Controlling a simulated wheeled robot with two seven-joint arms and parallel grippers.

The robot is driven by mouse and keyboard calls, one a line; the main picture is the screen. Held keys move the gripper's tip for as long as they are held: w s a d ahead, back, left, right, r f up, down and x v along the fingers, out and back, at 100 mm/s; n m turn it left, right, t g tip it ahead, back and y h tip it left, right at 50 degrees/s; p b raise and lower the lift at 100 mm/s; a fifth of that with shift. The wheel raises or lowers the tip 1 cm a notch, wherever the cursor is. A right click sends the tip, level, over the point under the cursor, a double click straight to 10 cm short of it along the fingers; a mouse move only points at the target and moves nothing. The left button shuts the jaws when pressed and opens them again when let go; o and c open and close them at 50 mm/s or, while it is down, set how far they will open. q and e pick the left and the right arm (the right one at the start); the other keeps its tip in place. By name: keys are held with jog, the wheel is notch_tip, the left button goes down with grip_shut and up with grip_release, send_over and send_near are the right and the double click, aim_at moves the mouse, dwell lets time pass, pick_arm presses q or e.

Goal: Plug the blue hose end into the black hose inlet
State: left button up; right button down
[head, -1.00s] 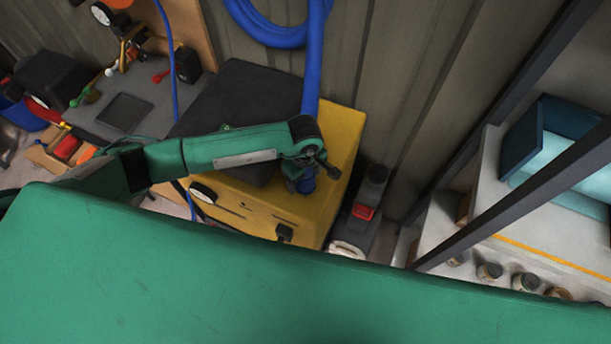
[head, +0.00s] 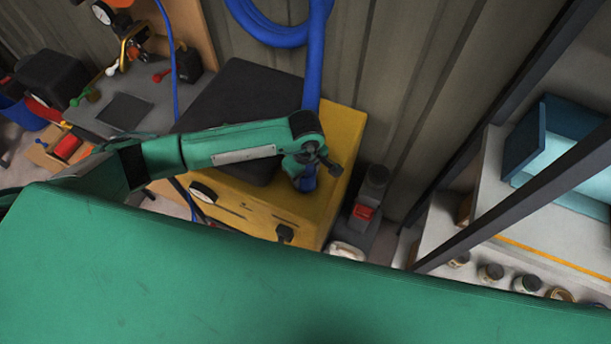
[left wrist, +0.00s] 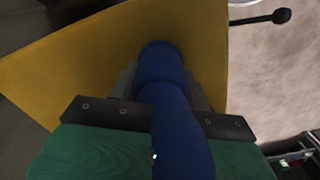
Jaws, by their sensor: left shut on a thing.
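My left gripper (head: 309,172) is over the right part of the yellow machine (head: 343,140) in the head view. It is shut on the blue hose end (left wrist: 163,68), which lies between both fingers in the left wrist view and points at the yellow surface. The blue hose (head: 315,65) runs down from the wall to behind my wrist. The end's tip is close to the yellow surface; I cannot tell whether it touches or is seated. I cannot make out the black hose inlet; the hose end and gripper may cover it. My right gripper is not in view.
A black pad (head: 240,100) lies on the yellow machine. Its front has a gauge (head: 203,192) and a black knob (head: 286,233). A grey bench with tools (head: 125,110) stands left. A dark device with a red part (head: 363,211) and a shelf frame (head: 500,215) stand right.

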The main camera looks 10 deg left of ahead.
pick_arm(q)
notch_tip(320, 180, up, 19)
jog(key=b, duration=0.6)
jog(key=shift+f, duration=0.2)
